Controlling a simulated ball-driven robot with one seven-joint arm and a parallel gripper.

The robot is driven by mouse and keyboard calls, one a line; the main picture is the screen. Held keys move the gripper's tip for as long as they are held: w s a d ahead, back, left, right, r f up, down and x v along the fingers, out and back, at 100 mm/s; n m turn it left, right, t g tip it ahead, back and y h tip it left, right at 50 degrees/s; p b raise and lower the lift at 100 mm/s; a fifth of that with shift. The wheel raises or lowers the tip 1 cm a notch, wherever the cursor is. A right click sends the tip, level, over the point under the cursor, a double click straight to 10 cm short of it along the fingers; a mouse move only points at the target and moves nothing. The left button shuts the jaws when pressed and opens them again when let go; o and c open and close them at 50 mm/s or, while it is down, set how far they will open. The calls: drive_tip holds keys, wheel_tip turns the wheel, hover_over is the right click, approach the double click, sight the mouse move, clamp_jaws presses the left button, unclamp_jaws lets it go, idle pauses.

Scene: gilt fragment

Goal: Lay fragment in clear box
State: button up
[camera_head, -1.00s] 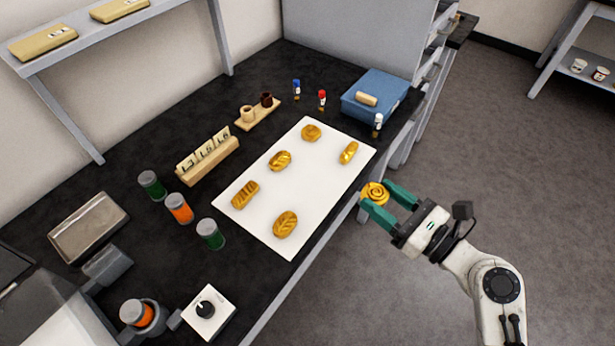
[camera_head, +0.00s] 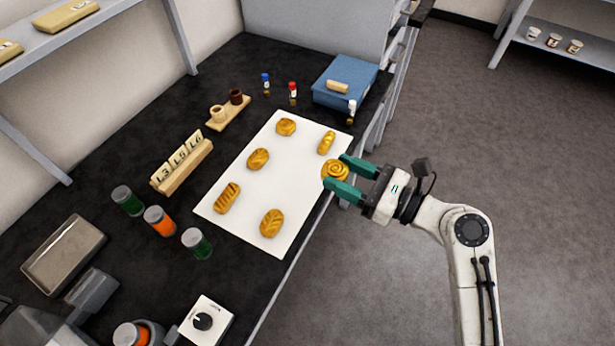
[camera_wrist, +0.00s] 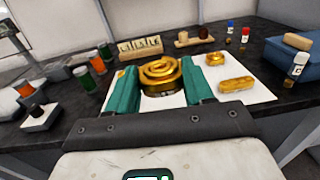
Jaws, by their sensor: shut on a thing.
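My gripper (camera_head: 342,178) has green fingers and is shut on a round golden spiral fragment (camera_head: 334,169). It holds the fragment at the right edge of the white sheet (camera_head: 240,195); I cannot tell its exact height. In the wrist view the spiral fragment (camera_wrist: 160,72) sits between the two fingers. Several other golden fragments lie on the sheet: a round one (camera_head: 286,127), a long one (camera_head: 326,142), an oval one (camera_head: 258,159), a ridged one (camera_head: 227,197) and a leaf-marked one (camera_head: 271,222). I cannot make out a clear box in either view.
A blue box (camera_head: 345,84) with a tan block on top stands at the back right. A small white-capped bottle (camera_head: 351,110) stands near it. Jars (camera_head: 160,221), a label stand (camera_head: 182,166) and a grey tray (camera_head: 63,254) are on the left. Open floor lies right.

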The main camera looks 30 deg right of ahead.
drive_tip(key=w, duration=0.1)
drive_tip(key=w+a+f, duration=0.1)
drive_tip(key=w, duration=0.2)
drive_tip(key=shift+a+f, duration=0.25)
drive_tip(key=shift+f, duration=0.1)
hover_over(310, 184)
drive_tip(key=f, duration=0.3)
drive_tip(key=s+f, duration=0.1)
drive_tip(key=f, duration=0.1)
drive_tip(key=shift+d+b, duration=0.1)
drive_tip(key=shift+b, duration=0.25)
drive_tip(key=f, duration=0.1)
drive_tip(key=w+f, duration=0.1)
drive_tip(key=shift+f, duration=0.85)
drive_tip(key=shift+f, duration=0.2)
drive_tip(key=o, duration=1)
drive_tip(key=shift+f+b, duration=0.15)
drive_tip(key=shift+b, duration=0.2)
